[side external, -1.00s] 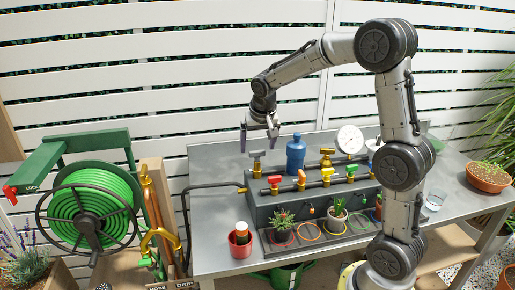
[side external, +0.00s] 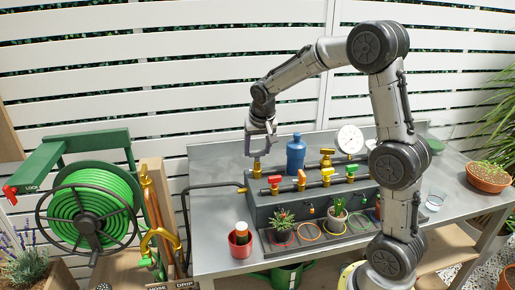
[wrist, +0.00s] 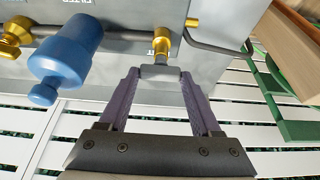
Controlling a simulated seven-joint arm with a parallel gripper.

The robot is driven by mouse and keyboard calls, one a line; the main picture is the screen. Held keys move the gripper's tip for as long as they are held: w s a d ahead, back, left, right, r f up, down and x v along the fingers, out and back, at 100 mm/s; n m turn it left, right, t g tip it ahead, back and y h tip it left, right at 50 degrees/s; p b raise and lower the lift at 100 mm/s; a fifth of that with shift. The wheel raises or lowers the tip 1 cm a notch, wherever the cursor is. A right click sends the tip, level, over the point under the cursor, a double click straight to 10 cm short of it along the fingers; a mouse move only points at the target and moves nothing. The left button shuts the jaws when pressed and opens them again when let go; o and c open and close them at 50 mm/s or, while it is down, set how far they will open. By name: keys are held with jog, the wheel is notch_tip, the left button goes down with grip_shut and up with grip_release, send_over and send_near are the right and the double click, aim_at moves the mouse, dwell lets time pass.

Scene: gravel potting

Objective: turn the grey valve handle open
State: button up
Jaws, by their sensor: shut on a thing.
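The grey valve handle (wrist: 160,72) is a short grey bar on a brass stem (wrist: 161,45). In the side external view the stem (side external: 257,169) stands at the left end of the pipe manifold. My gripper (side external: 257,153) is lowered over this valve, pointing down. In the wrist view, one finger of my gripper (wrist: 159,77) is at each end of the grey bar. It is shut on the handle, which spans the gap between the fingertips. In the side view the handle is small and partly hidden by the fingers.
A blue bottle-shaped thing (side external: 296,154) stands close to the right of the gripper. Yellow, red, orange and green valve handles (side external: 302,177) line the pipes further right. Potted plants (side external: 283,218) stand in front. The bench top (side external: 217,170) left of the manifold is mostly clear.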

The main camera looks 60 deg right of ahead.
jog(key=shift+n, duration=0.3)
jog(key=n, duration=0.1)
jog(key=n+t+y, duration=0.1)
jog(key=n, duration=0.1)
jog(key=shift+d+r+n, duration=0.1)
jog(key=shift+d+n, duration=0.05)
jog(key=shift+n, duration=0.15)
jog(key=n+y, duration=0.2)
jog(key=n, duration=0.2)
jog(key=shift+d, duration=0.1)
jog(key=n+y, duration=0.1)
jog(key=n, duration=0.4)
jog(key=shift+d+y, duration=0.15)
jog(key=shift+y, duration=0.25)
jog(key=n, duration=0.2)
jog(key=n+y, duration=0.1)
jog(key=n, duration=0.1)
jog(key=shift+n+g+y, duration=0.3)
jog(key=shift+g, duration=0.1)
jog(key=o, duration=1.4)
jog(key=shift+d, duration=0.1)
